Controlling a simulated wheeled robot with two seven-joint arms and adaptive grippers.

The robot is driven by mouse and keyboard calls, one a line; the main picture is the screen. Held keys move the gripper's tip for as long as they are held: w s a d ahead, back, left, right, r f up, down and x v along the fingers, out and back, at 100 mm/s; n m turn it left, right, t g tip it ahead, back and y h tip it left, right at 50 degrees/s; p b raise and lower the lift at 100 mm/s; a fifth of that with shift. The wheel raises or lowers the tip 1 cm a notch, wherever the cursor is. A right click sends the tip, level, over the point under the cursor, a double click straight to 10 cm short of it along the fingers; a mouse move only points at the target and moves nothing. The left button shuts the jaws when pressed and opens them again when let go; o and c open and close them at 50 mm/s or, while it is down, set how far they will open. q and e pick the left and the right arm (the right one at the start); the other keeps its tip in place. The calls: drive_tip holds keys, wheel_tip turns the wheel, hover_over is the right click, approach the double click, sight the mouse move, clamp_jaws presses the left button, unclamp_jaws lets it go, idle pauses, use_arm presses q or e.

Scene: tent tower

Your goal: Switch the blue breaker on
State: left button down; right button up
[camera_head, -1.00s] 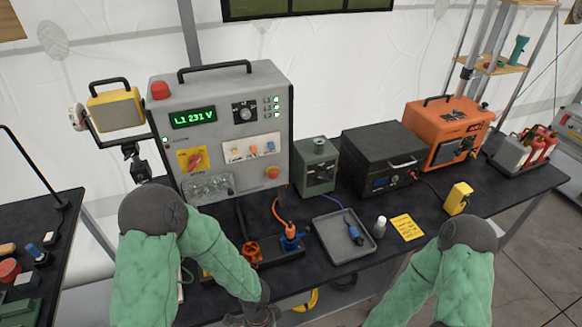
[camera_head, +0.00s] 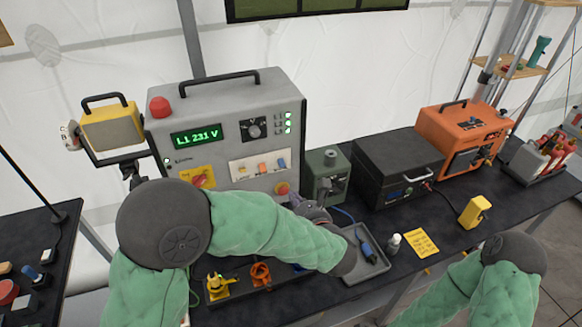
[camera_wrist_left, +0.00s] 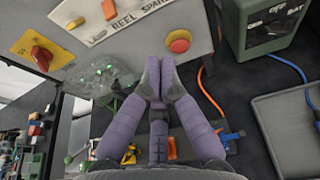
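The blue breaker (camera_head: 281,163) is the right one of three small switches on the pale strip of the grey power cabinet (camera_head: 217,127). An orange breaker (camera_head: 262,167) and a yellowish one (camera_head: 242,171) sit to its left. In the left wrist view the strip is cut off at the top and the blue breaker is not seen. My left gripper (camera_head: 302,203) is below and slightly right of the strip, near the red button (camera_head: 282,188). In the left wrist view its purple fingers (camera_wrist_left: 159,72) are together, with nothing between them. My right gripper is out of view.
A green box (camera_head: 326,178), a black case (camera_head: 390,168) and an orange unit (camera_head: 462,138) stand right of the cabinet. A grey tray (camera_head: 374,267) holds a blue connector. Yellow (camera_head: 217,286) and orange (camera_head: 260,273) connectors are in front of the cabinet.

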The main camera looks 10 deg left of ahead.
sight(281, 163)
use_arm(q)
drive_tip(key=shift+w+d+r+t, duration=0.15)
drive_tip(key=shift+w+r+t, duration=0.05)
drive_tip(key=shift+r, duration=0.3)
drive_tip(key=shift+w+d+r+t, duration=0.1)
drive_tip(key=shift+w+r+t, duration=0.1)
drive_tip(key=shift+r, duration=0.3)
drive_tip(key=b+x, duration=0.1)
drive_tip(key=x, duration=0.9)
drive_tip(key=shift+f, duration=0.1)
